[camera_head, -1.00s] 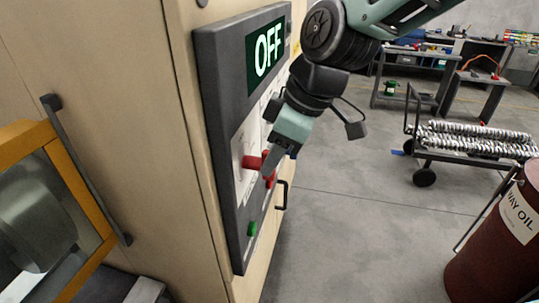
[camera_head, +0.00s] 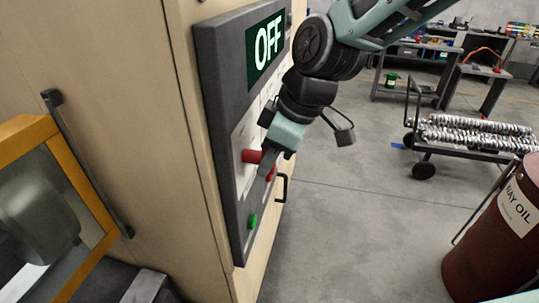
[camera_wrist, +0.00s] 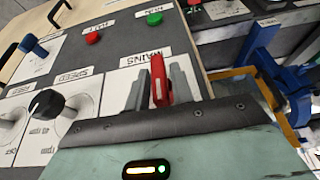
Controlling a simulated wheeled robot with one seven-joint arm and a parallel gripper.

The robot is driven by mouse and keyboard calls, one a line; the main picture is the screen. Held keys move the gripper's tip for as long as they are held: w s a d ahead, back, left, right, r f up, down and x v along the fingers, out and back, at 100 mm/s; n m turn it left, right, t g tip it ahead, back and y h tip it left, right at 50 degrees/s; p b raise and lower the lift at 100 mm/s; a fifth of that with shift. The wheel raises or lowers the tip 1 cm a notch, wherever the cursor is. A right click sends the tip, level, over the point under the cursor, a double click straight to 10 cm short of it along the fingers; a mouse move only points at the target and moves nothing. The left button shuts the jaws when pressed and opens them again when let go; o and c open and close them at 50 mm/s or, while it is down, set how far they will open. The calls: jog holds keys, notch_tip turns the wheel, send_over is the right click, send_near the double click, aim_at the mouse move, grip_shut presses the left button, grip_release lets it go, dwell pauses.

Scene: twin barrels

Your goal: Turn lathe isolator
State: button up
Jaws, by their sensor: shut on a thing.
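The red lathe isolator handle (camera_head: 251,156) sticks out from the grey control panel (camera_head: 213,100) on the cabinet. In the wrist view the red handle (camera_wrist: 158,78) stands between the two grey fingers, beside the MAINS label. My gripper (camera_head: 267,165) is shut on the handle, and its fingers hide part of it in the head view. The gripper also shows in the wrist view (camera_wrist: 160,92). The display (camera_head: 265,47) at the top of the panel reads OFF.
A green button (camera_head: 252,221) sits low on the panel, and a red button (camera_wrist: 93,38) shows in the wrist view. A black knob (camera_wrist: 46,103) is nearby. A cabinet handle (camera_head: 282,188) projects beside the panel. A WAY OIL barrel (camera_head: 490,250) and loaded trolley (camera_head: 470,145) stand right.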

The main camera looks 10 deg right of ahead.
jog(key=g+y+p, duration=0.1)
jog(key=g, duration=0.2)
jog(key=shift+w+m+p, duration=0.15)
jog(key=shift+m+p, duration=0.15)
jog(key=shift+m, duration=0.1)
jog(key=m+g+y, duration=0.1)
jog(key=g+y, duration=0.1)
jog(key=g, duration=0.3)
jog(key=shift+w+f+p, duration=0.1)
jog(key=shift+p, duration=0.2)
jog(key=g+y, duration=0.1)
jog(key=m+g+y+b, duration=0.1)
jog(key=g, duration=0.1)
jog(key=shift+d+f+g, duration=0.1)
jog(key=shift+f+g, duration=0.1)
jog(key=shift+g, duration=0.1)
grip_shut()
jog(key=shift+m+g+y+b, duration=0.7)
jog(key=shift+m+g+y, duration=0.1)
jog(key=shift+g+y, duration=0.6)
jog(key=o, duration=0.8)
grip_release()
